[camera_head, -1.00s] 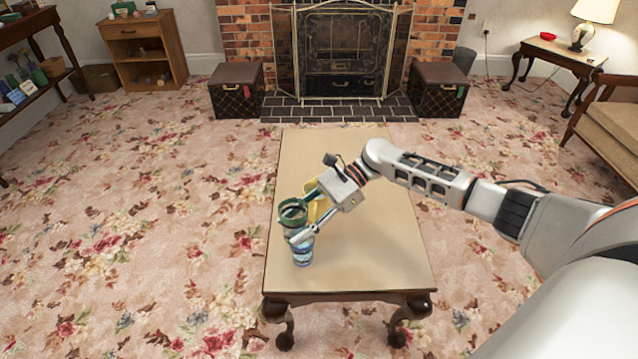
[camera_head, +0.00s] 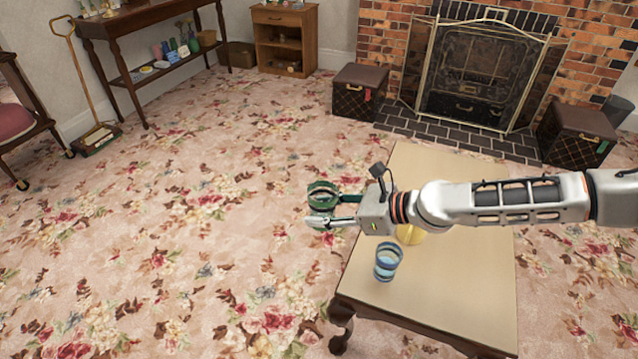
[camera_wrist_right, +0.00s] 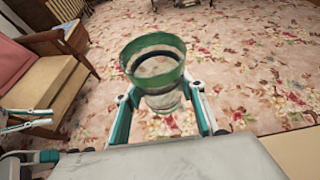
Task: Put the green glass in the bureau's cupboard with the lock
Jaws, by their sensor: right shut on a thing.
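The green glass (camera_head: 322,197) has a green rim band and a clear lower part. My right gripper (camera_head: 335,207) is shut on it and holds it upright, past the left edge of the coffee table. In the right wrist view the glass (camera_wrist_right: 155,75) sits between the two fingers (camera_wrist_right: 165,108). No piece of furniture in view is plainly marked as the bureau, and no lock can be made out. A small wooden cabinet (camera_head: 285,38) with a drawer and open shelves stands at the back. My left gripper is not in the head view.
A blue striped glass (camera_head: 387,262) and a yellow object (camera_head: 410,234), partly hidden by my arm, stand on the coffee table (camera_head: 450,290). A dark side table (camera_head: 150,22) stands at the back left. Checkered boxes (camera_head: 358,92) flank the fireplace. The carpet to the left is open.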

